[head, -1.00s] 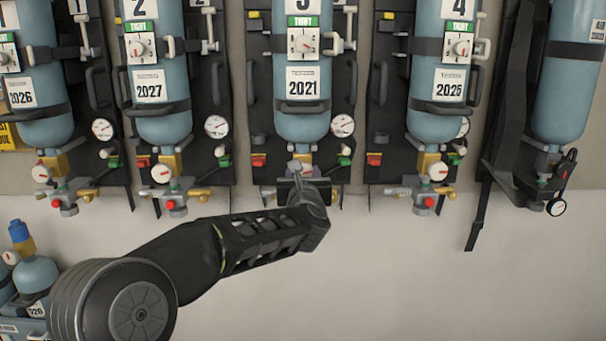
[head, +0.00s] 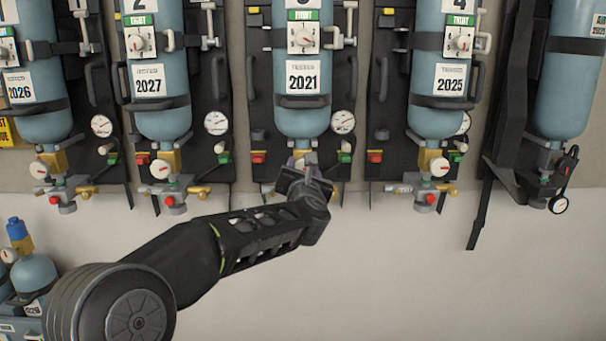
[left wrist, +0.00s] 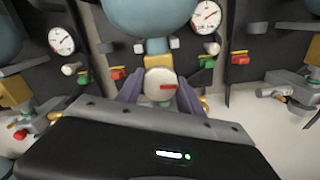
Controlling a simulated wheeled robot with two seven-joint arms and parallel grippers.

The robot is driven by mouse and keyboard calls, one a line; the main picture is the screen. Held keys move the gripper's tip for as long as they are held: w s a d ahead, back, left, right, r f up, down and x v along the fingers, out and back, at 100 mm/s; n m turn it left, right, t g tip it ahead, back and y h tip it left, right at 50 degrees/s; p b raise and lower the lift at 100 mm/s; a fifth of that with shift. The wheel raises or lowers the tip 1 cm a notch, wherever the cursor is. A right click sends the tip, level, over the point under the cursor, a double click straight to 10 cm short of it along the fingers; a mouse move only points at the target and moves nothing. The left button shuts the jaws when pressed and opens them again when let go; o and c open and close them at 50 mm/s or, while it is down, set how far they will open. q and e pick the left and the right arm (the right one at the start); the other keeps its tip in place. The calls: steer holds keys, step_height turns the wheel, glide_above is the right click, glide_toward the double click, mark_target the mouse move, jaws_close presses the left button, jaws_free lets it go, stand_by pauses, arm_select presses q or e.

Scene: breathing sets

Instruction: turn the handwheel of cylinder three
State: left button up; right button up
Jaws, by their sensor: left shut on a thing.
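Cylinder three (head: 302,118) is the blue bottle in the middle of the wall row, with a 2021 label. Its handwheel (left wrist: 160,84), a pale round knob with a red mark, sits below the yellow valve block (left wrist: 158,60) in the left wrist view. My left gripper (left wrist: 160,92) is shut on it, one purple finger on each side. In the head view my left gripper (head: 305,166) is at the bottom of cylinder three, tilted, and hides the handwheel. The cylinder's gauge (head: 342,122) is to the right. My right gripper is not in view.
Cylinder two (head: 163,118) stands to the left and cylinder four (head: 436,112) to the right, with valves and fittings at the same height. A harness (head: 500,145) hangs farther right. The wall below the row is clear on the right.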

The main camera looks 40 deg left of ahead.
arm_select(q)
steer(key=m, duration=0.3)
steer(key=shift+m, duration=0.4)
steer(key=m, duration=0.3)
steer(key=shift+m, duration=0.3)
steer(key=m+p, duration=0.1)
steer(key=m, duration=0.3)
steer(key=shift+r+m, duration=0.1)
steer(key=shift+m, duration=0.2)
steer(key=m+p, duration=0.1)
steer(key=m, duration=0.4)
steer(key=shift+p, duration=0.3)
steer(key=o, duration=1.4)
